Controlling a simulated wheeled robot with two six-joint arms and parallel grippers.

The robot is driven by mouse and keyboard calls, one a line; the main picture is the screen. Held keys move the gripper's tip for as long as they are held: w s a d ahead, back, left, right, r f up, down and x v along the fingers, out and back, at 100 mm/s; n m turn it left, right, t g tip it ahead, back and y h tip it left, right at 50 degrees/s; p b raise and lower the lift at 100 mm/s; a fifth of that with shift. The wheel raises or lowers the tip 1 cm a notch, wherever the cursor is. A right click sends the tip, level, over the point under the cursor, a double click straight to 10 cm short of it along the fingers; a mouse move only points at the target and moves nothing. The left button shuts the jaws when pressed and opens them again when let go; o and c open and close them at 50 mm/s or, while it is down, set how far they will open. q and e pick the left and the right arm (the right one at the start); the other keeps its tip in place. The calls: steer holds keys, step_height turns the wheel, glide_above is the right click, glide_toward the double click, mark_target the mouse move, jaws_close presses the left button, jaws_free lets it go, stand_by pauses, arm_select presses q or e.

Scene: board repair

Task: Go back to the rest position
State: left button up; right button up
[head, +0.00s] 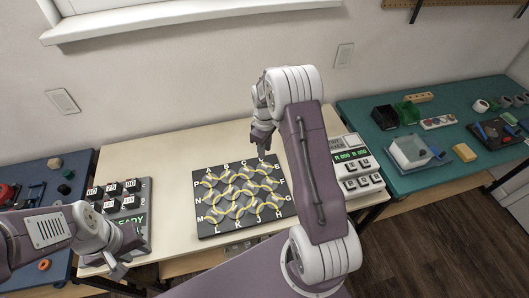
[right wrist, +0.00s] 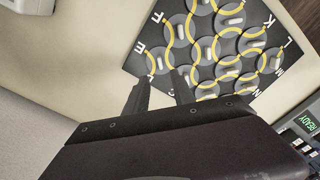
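The black lettered board (head: 207,231) lies on the pale middle table, with round grey tiles carrying yellow curved lines. It also shows in the right wrist view (right wrist: 158,64). My right gripper (head: 262,151) hangs over the board's far edge in the head view, near the letters C and D. In the right wrist view its two fingers (right wrist: 160,90) stand apart with nothing between them. My left gripper (head: 124,262) is low at the left, over the front of the grey READY console (head: 143,193); whether its fingers are apart is unclear.
A light keypad device (head: 361,182) with green displays stands right of the board, partly behind my right arm. A blue table (head: 35,173) is at left. The wall stands close behind.

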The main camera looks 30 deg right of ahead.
stand_by(0.3)
steer(key=s+a+r+n+t, duration=0.1)
steer(key=s+a+r+t, duration=0.15)
steer(key=a+r, duration=0.65)
steer(key=s+a+f+m+g, duration=0.1)
steer(key=s+m, duration=0.6)
steer(key=s, duration=0.9)
steer(key=shift+a+f+m, duration=0.35)
steer(key=shift+a+m, duration=0.05)
steer(key=shift+a, duration=0.1)
steer(key=shift+s, duration=0.2)
steer(key=shift+w, duration=0.1)
